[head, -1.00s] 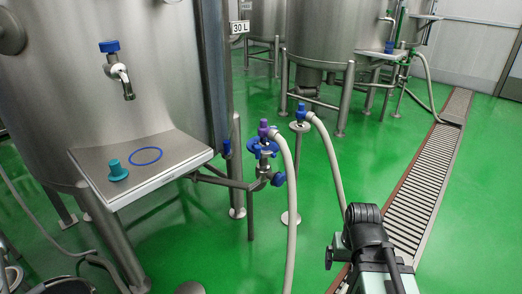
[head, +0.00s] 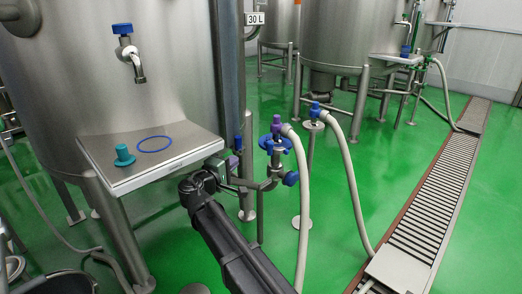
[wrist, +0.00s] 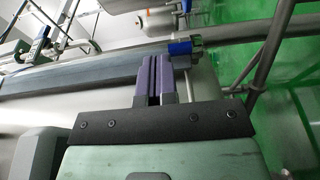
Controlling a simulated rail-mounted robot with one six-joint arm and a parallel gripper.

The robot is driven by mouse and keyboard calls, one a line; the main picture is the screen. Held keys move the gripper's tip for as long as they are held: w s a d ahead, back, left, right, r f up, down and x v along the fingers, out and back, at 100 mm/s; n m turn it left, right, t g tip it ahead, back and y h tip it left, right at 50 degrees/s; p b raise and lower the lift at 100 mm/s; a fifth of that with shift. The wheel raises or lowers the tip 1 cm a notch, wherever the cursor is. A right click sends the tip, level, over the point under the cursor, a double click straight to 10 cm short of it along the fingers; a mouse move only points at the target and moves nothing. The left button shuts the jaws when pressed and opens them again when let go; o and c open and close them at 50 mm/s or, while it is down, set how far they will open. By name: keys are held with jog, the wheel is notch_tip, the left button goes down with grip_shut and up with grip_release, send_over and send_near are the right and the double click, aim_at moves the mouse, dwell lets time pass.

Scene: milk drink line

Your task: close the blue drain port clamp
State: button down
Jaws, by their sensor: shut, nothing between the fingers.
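My gripper (head: 234,160) is shut and empty, its purple fingers beside the tank's front leg, right of the tray. In the wrist view the fingers (wrist: 157,62) are pressed together. A blue collar-like part (wrist: 181,47) on a metal pipe fitting lies just beyond and right of the fingertips; I cannot tell whether they touch. In the head view a small blue part (head: 238,142) shows by the tank edge just above my fingers. I cannot tell which blue part is the drain port clamp, or whether it is open or closed.
A blue handwheel valve (head: 276,148) with a blue knob (head: 291,178) stands right of my gripper, with a grey hose (head: 302,220) on it. The tank's tray (head: 150,160) carries a teal stopper (head: 124,155) and blue ring (head: 155,144).

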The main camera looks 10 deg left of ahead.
jog(key=s+d+x, duration=0.1)
jog(key=d+x, duration=0.1)
jog(key=x, duration=1.1)
jog(key=shift+d, duration=0.35)
jog(key=shift+s+n+y, duration=0.2)
jog(key=shift+n+y, duration=0.1)
